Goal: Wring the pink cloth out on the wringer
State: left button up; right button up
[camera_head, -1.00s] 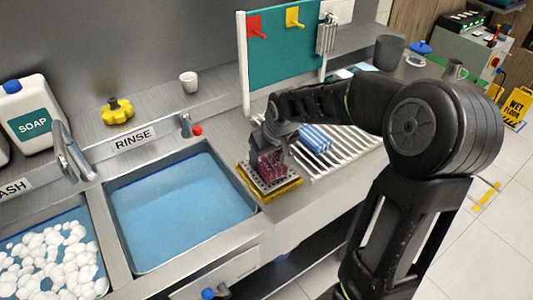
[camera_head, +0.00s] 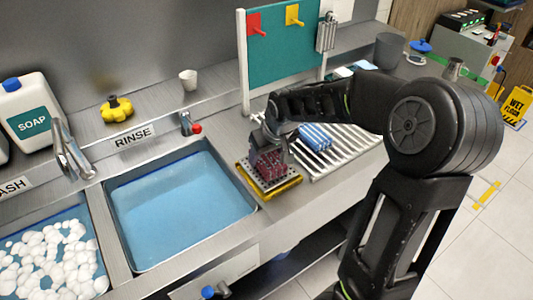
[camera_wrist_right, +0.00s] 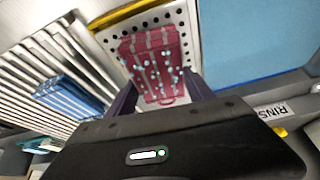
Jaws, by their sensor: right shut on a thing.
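The pink cloth (camera_head: 268,163) is a folded dark pink bundle on the wringer (camera_head: 286,187), a perforated metal plate with a yellow base right of the rinse basin. In the right wrist view the cloth (camera_wrist_right: 155,65) has pale stripes and several light-blue droplets on it, and the wringer's holed plate (camera_wrist_right: 119,46) shows around it. My right gripper (camera_head: 271,150) is down at the wringer from above; in the wrist view its fingers (camera_wrist_right: 160,97) are on both sides of the cloth, shut on it. The cloth's far side is partly hidden by the gripper. My left gripper is not in view.
The rinse basin (camera_head: 180,212) of blue water lies left of the wringer. A slatted rack (camera_head: 345,148) with a folded blue cloth (camera_head: 316,137) lies to the right. A teal board with hooks (camera_head: 284,58) stands behind. A tap (camera_head: 187,123) is at the basin's back.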

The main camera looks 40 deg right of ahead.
jog(key=shift+f+b, duration=0.75)
jog(key=shift+f, duration=0.2)
dwell(0.5)
dwell(0.5)
jog(key=shift+r+p, duration=2.55)
jog(key=shift+r, duration=1.05)
